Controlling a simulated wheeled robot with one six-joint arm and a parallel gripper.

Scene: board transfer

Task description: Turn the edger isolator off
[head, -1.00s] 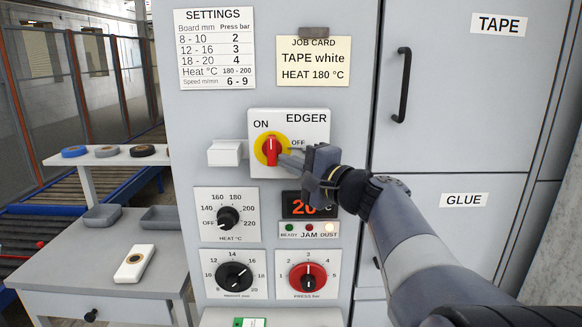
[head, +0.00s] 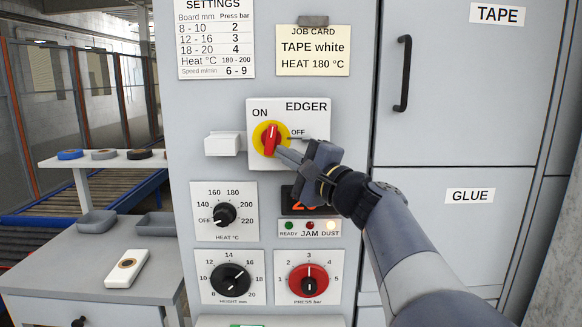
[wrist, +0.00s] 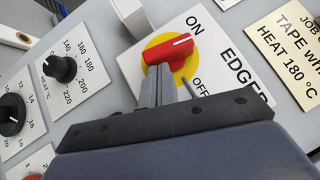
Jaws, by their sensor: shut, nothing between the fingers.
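The edger isolator is a red handle (head: 271,140) on a yellow disc, on a white plate (head: 318,118) marked ON, OFF and EDGER. The handle stands nearly upright in the head view, its top leaning slightly right. In the wrist view the handle (wrist: 168,51) has its white line pointing between ON and OFF. My gripper (head: 279,151) is shut and empty, its fingertips at the lower right of the handle. In the wrist view the fingertips (wrist: 160,74) are right against or very near the handle; contact is not certain.
A thin grey pin (head: 299,137) sticks out beside OFF, close to my fingers. A white block (head: 222,144) juts out left of the plate. Heat (head: 224,214), height (head: 231,283) and press (head: 308,284) dials sit below. My arm partly hides the display (head: 299,204).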

